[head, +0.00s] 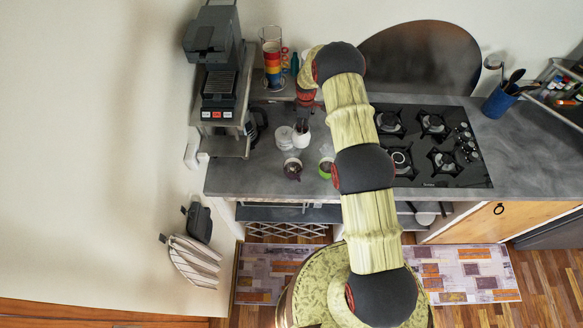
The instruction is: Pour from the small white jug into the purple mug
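The small white jug (301,140) is on or just above the grey counter, left of my arm. My gripper (302,126) points down right at the jug, and its dark fingers overlap the jug's top in the picture. The fingers are too small to tell whether they are open or shut on it. The purple mug (292,171) stands upright near the counter's front edge, just in front of the jug, with something dark inside. The jug's contents cannot be made out.
A pale lidded container (284,138) is beside the jug on the left. A coffee machine (217,90), stacked coloured cups (272,62) and a black hob (430,145) surround this spot.

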